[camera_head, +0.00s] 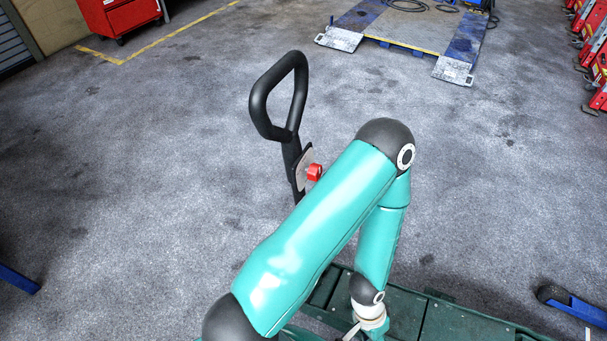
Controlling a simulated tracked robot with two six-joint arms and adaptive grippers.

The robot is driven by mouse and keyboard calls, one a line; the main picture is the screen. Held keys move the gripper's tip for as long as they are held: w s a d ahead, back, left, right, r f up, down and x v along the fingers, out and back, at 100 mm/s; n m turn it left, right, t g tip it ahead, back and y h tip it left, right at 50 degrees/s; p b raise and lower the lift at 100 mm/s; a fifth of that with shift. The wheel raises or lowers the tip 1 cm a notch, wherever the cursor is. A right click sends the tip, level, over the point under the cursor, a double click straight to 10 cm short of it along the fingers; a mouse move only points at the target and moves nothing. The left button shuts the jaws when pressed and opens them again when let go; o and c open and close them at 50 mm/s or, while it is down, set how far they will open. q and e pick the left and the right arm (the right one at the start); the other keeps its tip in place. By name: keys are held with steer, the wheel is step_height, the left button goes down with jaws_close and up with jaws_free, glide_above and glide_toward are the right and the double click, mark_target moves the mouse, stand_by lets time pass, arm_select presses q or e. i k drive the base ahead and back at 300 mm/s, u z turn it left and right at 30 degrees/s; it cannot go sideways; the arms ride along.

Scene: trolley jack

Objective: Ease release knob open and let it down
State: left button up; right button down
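The black loop handle (256,105) of the jack stands upright left of centre, and its shaft runs down behind my teal arm. The red release knob (314,172) sticks out to the right from a small plate on the shaft, just left of my arm's upper link. One arm of mine rises from the bottom left, bends at an elbow right of the handle and drops to a wrist at the bottom. No gripper fingers show clearly for either arm. The jack's body cannot be made out behind my arm.
A blue lift platform (407,30) with metal ramps lies at the back. A red cabinet (120,16) stands at back left, red equipment (597,60) along the right edge. Blue bars lie at lower left (18,280) and lower right (580,309). Open concrete floor surrounds the handle.

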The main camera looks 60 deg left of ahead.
mark_target(314, 172)
steer(key=u, duration=0.25)
steer(key=k, duration=0.35)
steer(key=u, duration=0.65)
